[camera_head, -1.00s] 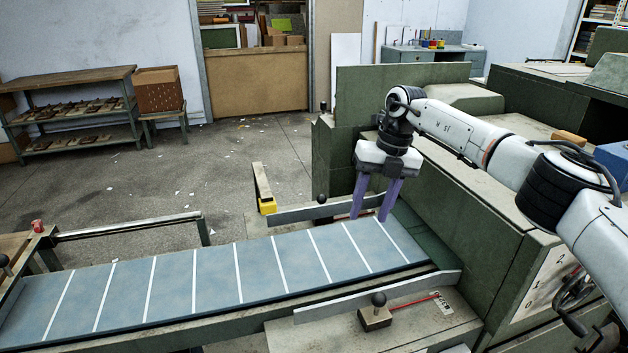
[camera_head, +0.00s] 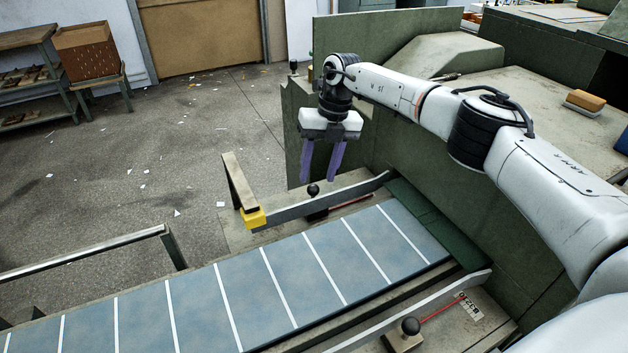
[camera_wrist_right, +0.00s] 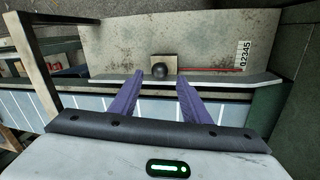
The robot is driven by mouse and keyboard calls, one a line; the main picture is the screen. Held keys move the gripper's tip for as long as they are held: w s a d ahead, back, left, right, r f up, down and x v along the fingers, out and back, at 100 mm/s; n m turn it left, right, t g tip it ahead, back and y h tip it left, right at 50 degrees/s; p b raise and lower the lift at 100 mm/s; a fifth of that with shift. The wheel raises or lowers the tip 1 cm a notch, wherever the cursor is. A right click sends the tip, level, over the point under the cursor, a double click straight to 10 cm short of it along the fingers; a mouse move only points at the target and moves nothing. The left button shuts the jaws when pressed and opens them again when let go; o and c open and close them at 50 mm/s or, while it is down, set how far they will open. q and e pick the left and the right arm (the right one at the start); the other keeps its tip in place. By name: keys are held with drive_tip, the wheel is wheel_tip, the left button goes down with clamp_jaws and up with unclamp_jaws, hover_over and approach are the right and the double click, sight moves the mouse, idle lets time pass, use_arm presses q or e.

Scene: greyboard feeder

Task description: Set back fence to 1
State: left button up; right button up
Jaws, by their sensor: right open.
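The back fence (camera_head: 282,210) is a long grey bar along the far side of the striped feed belt (camera_head: 290,275). Its black ball knob (camera_head: 313,190) shows just below my right gripper (camera_head: 319,179). In the right wrist view the knob (camera_wrist_right: 159,70) lies between the two purple fingertips (camera_wrist_right: 160,78), with a gap on both sides. My right gripper is open and empty; I cannot tell its height over the knob. A red pointer (camera_wrist_right: 212,69) runs from the knob block toward a white number scale (camera_wrist_right: 242,55); the exact reading is too small to tell. My left gripper is not in view.
The front fence (camera_head: 430,300) has its own black knob (camera_head: 410,326), red pointer and scale. The green machine body (camera_head: 440,190) stands to the right. A post with a yellow end (camera_head: 253,217) stands at the back fence's left end. Open floor lies beyond.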

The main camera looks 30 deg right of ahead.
sight(314, 185)
drive_tip(key=shift+w+a+f, duration=0.1)
drive_tip(key=shift+a+f, duration=0.1)
drive_tip(key=shift+f, duration=0.85)
drive_tip(key=shift+w+a+f, duration=0.1)
drive_tip(key=shift+a+f, duration=0.05)
drive_tip(key=shift+f, duration=0.9)
clamp_jaws()
drive_tip(key=shift+r, duration=0.15)
